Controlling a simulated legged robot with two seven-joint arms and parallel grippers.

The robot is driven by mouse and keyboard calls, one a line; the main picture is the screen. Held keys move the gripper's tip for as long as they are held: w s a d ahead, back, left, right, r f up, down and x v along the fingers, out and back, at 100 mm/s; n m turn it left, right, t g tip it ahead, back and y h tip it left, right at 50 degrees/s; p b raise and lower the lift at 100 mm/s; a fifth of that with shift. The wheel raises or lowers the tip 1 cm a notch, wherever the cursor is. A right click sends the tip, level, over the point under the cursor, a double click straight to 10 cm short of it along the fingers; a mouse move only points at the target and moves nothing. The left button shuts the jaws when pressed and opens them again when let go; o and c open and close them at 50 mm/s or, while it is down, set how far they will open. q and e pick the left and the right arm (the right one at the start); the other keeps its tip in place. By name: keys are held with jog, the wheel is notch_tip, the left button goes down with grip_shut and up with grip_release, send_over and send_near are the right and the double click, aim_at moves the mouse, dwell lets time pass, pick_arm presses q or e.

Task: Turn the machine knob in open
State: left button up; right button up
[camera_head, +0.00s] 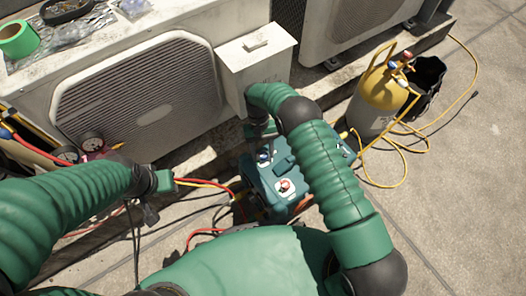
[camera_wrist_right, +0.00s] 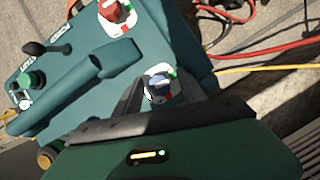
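The teal machine (camera_head: 273,181) stands on the ground below the condensers. Its top has a blue knob (camera_head: 264,155) and a red knob (camera_head: 285,186) on white dials. In the right wrist view the blue knob (camera_wrist_right: 159,84) lies between my right gripper's (camera_wrist_right: 162,88) spread fingers, and the red knob (camera_wrist_right: 117,12) is further up. My right gripper (camera_head: 262,131) is above the machine's back edge; whether its fingers touch the blue knob I cannot tell. My left gripper (camera_head: 150,213) hangs left of the machine, apart from it; its fingers are dark and unclear.
The machine's raised handle (camera_wrist_right: 75,83) is beside the blue knob. Red and yellow hoses (camera_head: 205,184) run to the machine's left. A yellow cylinder (camera_head: 377,100) and black bucket (camera_head: 428,78) stand at right. A condenser (camera_head: 135,85) and grey box (camera_head: 256,62) are behind.

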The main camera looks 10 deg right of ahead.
jog(key=shift+w+r, duration=0.1)
jog(key=shift+r, duration=0.1)
notch_tip(320, 180, up, 3)
jog(key=p, duration=0.2)
jog(key=shift+r+p, duration=0.2)
jog(key=shift+p, duration=0.15)
jog(key=shift+s+a+r+p, duration=0.1)
jog(key=shift+s+r+p, duration=0.15)
jog(key=shift+s+p, duration=0.4)
jog(key=s+a+p, duration=0.2)
jog(key=s+p, duration=0.3)
jog(key=s, duration=0.9)
jog(key=shift+s+a+r, duration=0.25)
jog(key=shift+a, duration=0.15)
